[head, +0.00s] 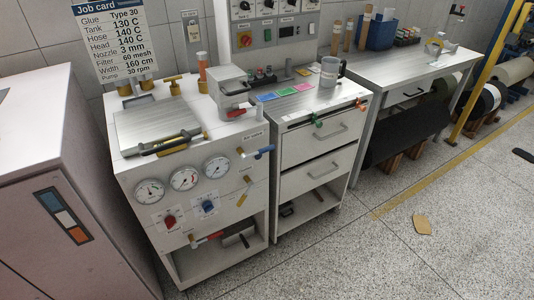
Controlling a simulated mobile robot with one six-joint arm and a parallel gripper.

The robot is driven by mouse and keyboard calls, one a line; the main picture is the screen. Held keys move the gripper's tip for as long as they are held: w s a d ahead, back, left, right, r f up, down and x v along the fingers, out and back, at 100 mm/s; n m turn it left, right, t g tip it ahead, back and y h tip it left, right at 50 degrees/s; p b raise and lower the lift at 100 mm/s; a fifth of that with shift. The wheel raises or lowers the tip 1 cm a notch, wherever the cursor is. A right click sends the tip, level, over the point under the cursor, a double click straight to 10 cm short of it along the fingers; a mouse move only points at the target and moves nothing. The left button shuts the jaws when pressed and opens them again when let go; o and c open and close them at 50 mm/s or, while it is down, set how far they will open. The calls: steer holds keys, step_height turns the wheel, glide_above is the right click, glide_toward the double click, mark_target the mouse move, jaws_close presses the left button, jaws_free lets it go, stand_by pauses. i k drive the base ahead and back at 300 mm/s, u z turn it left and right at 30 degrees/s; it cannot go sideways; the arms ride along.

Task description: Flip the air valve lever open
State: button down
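A blue-handled lever (259,153) sticks out near the upper right of the front of the white glue machine (150,190), below a small label (254,136) too small to read. It lies roughly level. A yellow lever (243,197) is tilted lower on the same face. A red-handled lever (207,238) lies roughly level at the bottom edge of the panel. I cannot tell from the labels which is the air valve lever. My gripper is not in view.
The machine's front carries several round gauges (184,179), a red knob (169,221) and a blue knob (208,206). A pink-grey cabinet (70,190) stands close at the left. A drawer cart (318,150) adjoins at the right. The floor (340,255) in front is mostly clear.

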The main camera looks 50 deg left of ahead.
mark_target(245, 158)
steer(key=z, duration=0.2)
steer(key=k, duration=0.9)
steer(key=u, duration=2.85)
steer(key=i, duration=0.95)
